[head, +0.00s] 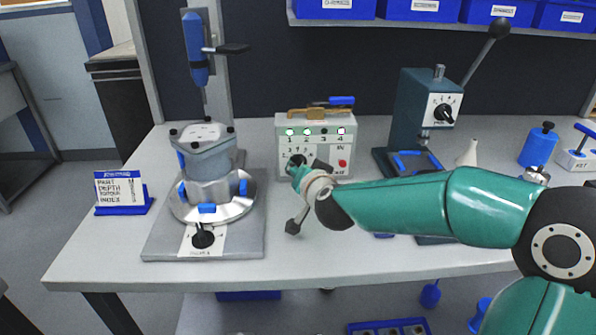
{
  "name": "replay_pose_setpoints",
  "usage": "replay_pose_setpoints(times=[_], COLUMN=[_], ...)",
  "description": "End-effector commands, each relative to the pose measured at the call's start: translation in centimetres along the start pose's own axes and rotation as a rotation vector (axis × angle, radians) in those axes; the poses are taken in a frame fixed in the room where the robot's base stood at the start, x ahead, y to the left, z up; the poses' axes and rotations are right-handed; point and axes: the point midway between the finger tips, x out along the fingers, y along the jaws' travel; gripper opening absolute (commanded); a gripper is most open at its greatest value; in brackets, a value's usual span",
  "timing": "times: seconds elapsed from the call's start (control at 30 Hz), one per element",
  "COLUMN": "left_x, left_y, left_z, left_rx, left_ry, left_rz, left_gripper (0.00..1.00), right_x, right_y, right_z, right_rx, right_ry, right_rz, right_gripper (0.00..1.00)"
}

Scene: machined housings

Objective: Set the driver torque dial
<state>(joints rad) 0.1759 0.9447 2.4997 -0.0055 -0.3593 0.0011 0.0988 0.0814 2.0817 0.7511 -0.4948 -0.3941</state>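A pale control box (314,136) stands at the back middle of the bench. It has a row of lit lamps over the numbers 1 to 4, and a red button (342,163) beside the word IN. Small numerals on its lower left appear to ring a dial, mostly hidden behind my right gripper (299,163). That gripper's dark end overlaps the box's lower left front; contact and finger opening cannot be made out. The blue driver (196,50) hangs upright on a column at the left. My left gripper is not in view.
A metal housing (207,165) sits on a round plate at the left, with a black knob (203,238) in front. A sign (121,190) stands at the bench's left edge. A teal press (415,111) with its own black dial (443,112) stands behind my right arm.

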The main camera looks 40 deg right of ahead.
Motion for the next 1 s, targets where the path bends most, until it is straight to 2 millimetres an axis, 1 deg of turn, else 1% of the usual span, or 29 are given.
replay_pose_setpoints(times=[0.03,0.3,0.4,0.5,0.67,1.0], left_x=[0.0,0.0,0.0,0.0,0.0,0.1], left_y=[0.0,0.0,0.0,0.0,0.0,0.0], left_z=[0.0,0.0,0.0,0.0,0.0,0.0], left_rx=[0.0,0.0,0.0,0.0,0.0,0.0], left_ry=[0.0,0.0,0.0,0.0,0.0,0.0], left_rz=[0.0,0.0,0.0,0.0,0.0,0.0], left_gripper=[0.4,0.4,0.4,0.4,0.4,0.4], right_x=[-0.9,-6.4,-8.0,-9.1,-9.9,-9.9], right_y=[-0.1,-0.1,-0.1,-0.1,0.0,0.0], right_z=[-0.1,0.0,0.0,0.1,0.2,0.2], right_rx=[0.001,0.002,0.002,0.001,-0.001,-0.001], right_ry=[0.002,0.001,0.001,0.0,-0.003,-0.003], right_rz=[-0.003,-0.005,-0.004,-0.003,-0.002,0.0], right_gripper=[0.39,0.39,0.39,0.39,0.39,0.39])
